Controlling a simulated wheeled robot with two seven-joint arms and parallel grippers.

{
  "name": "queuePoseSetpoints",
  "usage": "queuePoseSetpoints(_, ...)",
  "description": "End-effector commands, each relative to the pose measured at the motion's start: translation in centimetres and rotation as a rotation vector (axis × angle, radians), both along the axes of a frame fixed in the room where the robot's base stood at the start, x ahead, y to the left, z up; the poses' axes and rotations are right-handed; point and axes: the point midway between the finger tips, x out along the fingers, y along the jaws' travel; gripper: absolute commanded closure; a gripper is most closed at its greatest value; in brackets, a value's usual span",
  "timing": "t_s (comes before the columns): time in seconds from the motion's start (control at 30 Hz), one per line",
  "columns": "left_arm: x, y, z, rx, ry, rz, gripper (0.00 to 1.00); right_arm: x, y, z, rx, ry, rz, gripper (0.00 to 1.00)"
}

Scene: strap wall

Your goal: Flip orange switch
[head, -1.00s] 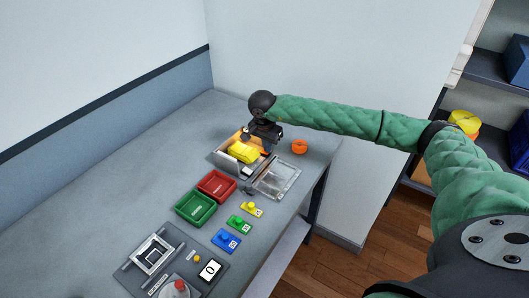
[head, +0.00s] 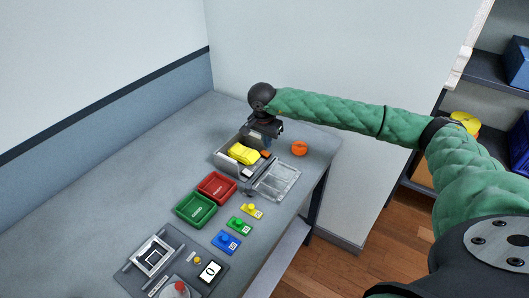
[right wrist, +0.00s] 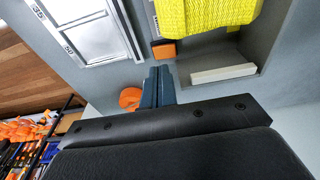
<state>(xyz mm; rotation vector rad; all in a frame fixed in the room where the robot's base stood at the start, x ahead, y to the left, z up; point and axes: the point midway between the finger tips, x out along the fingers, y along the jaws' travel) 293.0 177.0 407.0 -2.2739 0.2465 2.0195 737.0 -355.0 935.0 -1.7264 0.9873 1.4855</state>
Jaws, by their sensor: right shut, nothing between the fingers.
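The orange switch (head: 265,153) is a small orange block at the right side of a grey open box (head: 226,164) on the table. In the right wrist view the orange switch (right wrist: 165,51) lies just beyond the fingertips, beside a yellow woven bundle (right wrist: 205,15). My right gripper (head: 262,139) is over the far end of the box. In the wrist view its dark fingers (right wrist: 158,72) are together and empty, with a small gap in the picture between them and the switch. I cannot tell whether they touch anything. My left gripper is not in view.
An orange roll (head: 299,148) lies right of the box. A clear-framed plate (head: 277,182) adjoins the box. Red (head: 217,187) and green (head: 195,209) trays and several coloured buttons stand nearer. The wall is close behind; the left of the table is clear.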

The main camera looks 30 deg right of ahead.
Motion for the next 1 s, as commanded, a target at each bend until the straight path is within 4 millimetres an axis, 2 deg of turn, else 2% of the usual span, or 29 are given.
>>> queuePoseSetpoints(0.5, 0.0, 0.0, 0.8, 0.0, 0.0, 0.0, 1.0, 0.0, 0.0, 4.2, 0.0, -0.001, 0.0, 1.0)
queuePoseSetpoints(1.0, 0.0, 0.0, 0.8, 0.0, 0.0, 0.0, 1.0, 0.0, 0.0, 4.3, 0.0, 0.0, 0.0, 1.0)
